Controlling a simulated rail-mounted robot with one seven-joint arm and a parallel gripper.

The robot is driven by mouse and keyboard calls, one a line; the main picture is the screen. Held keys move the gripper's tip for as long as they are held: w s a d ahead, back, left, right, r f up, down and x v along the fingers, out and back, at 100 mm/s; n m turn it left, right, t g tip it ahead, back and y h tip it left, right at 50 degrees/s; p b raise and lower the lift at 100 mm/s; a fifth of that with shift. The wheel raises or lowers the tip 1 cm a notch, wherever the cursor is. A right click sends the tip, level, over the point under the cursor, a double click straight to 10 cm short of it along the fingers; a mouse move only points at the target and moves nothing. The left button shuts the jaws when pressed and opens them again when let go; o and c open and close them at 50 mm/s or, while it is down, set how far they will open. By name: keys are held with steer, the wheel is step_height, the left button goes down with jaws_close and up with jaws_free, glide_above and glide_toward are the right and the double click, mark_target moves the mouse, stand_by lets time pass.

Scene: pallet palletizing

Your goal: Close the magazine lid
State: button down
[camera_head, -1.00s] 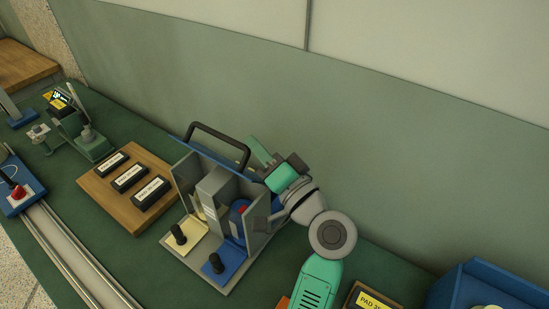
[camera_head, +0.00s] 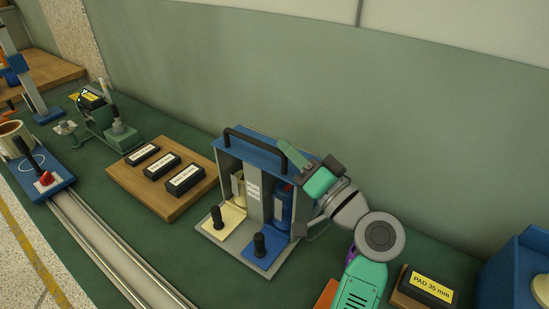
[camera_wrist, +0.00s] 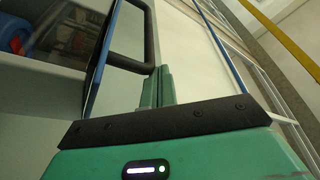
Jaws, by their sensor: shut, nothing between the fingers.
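The magazine (camera_head: 254,197) is a grey box with a cream and a blue compartment, open at the front. Its blue lid (camera_head: 250,151) lies across the top and looks about level; I cannot tell whether it is fully seated. A black handle (camera_head: 255,146) arches over the lid. In the wrist view the handle (camera_wrist: 150,48) stands close beyond my fingers. My gripper (camera_head: 290,152) is shut and empty at the right end of the lid, by the handle. Its fingers also show in the wrist view (camera_wrist: 158,88). I cannot tell whether they touch the lid.
A wooden board (camera_head: 160,199) with several black labelled pads lies left of the magazine. A rail (camera_head: 110,245) runs along the front left. A pad marked 35 mm (camera_head: 428,287) and a blue bin (camera_head: 515,270) are at the right. A green wall stands close behind.

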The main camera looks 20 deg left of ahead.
steer(key=shift+s+f, duration=0.1)
steer(key=shift+r, duration=0.2)
steer(key=r, duration=0.1)
steer(key=r+p, duration=0.2)
steer(key=shift+w+d+r, duration=0.1)
steer(key=shift+w+r, duration=0.15)
steer(key=shift+w, duration=0.05)
steer(key=shift+d+p, duration=0.5)
steer(key=shift+d, duration=0.2)
steer(key=w+f+p+v, duration=0.1)
steer(key=v, duration=0.7)
steer(key=shift+d+f, duration=0.25)
steer(key=shift+d, duration=0.2)
